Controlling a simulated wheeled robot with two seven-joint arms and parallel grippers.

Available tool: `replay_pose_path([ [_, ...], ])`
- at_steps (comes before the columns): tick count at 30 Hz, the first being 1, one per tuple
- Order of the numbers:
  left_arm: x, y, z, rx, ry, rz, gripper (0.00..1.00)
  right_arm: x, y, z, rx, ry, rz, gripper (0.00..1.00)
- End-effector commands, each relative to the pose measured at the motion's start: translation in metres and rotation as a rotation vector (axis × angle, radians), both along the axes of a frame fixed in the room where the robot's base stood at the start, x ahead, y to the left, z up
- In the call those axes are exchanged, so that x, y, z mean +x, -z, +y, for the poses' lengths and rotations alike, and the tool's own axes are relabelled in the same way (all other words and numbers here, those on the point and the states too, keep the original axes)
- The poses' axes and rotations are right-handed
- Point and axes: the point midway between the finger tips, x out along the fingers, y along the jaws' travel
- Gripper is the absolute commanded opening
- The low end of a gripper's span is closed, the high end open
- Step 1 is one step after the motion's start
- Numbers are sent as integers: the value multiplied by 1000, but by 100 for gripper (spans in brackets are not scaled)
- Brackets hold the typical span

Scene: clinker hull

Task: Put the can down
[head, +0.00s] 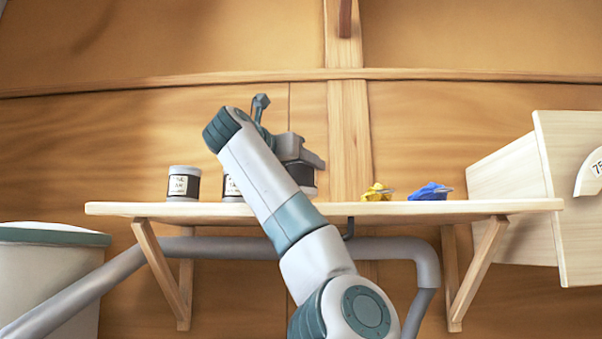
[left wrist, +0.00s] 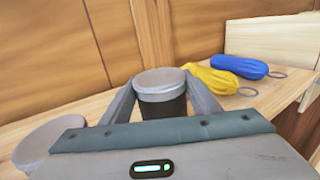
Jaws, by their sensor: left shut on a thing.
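My left gripper (head: 306,161) is over the wooden shelf, and its two fingers are shut on a can. In the left wrist view the can (left wrist: 160,86) stands between the fingers, with a grey lid and a dark band. In the head view the can (head: 309,189) is partly hidden behind my gripper. It looks upright, with its base close to the shelf top (head: 380,208); I cannot tell whether it touches. My right gripper is not in view.
Two similar cans stand to the left, one in the open (head: 184,184) and one partly behind my arm (head: 231,188). A yellow bundle (head: 376,193) and a blue bundle (head: 430,192) lie to the right. A pale wooden box (head: 508,180) adjoins the shelf's right end.

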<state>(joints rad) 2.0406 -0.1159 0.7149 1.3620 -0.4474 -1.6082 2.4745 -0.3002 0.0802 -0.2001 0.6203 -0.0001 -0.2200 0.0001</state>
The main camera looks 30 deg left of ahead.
Motion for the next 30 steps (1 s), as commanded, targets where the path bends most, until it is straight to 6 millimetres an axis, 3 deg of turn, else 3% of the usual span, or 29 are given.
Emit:
replay_pose_path([
  [6, 0, 16, 0, 0, -1, -2, 14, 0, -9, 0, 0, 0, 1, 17],
  [20, 0, 23, 0, 1, 0, -2, 14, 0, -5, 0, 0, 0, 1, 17],
  [21, 0, 23, 0, 0, 0, 0, 60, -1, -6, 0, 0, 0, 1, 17],
  [23, 0, 23, 0, 0, 0, 0, 74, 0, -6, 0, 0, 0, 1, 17],
  [30, 0, 23, 0, 0, 0, 0, 74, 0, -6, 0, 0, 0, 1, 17],
])
